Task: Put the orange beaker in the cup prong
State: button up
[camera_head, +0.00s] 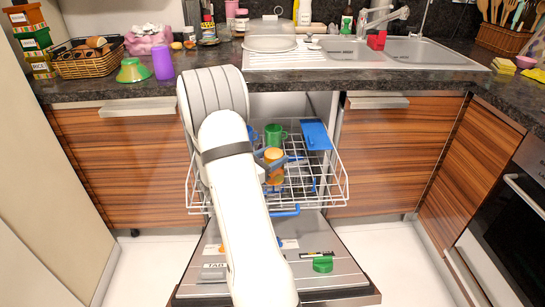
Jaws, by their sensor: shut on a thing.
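The orange beaker (274,158) is over the white wire rack (318,196) of the open dishwasher, just right of my arm. My gripper (270,164) is mostly hidden behind my own arm and is shut on the beaker. The beaker looks upright. I cannot tell whether it touches the rack, and no cup prong under it can be made out clearly.
A green mug (274,134) stands in the rack just behind the beaker. A blue board (315,135) lies at the rack's back right. The open dishwasher door (335,284) is below, with a green piece (323,264) on it. The counter (400,83) is above.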

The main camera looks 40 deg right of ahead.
jog(key=shift+f+b, duration=2.25)
jog(key=shift+f, duration=0.9)
jog(key=o, duration=1.1)
jog(key=shift+a, duration=0.15)
jog(key=a+p, duration=0.1)
jog(key=a, duration=0.6)
jog(key=shift+w+a+p, duration=0.2)
jog(key=shift+a+p, duration=0.1)
jog(key=shift+p, duration=0.05)
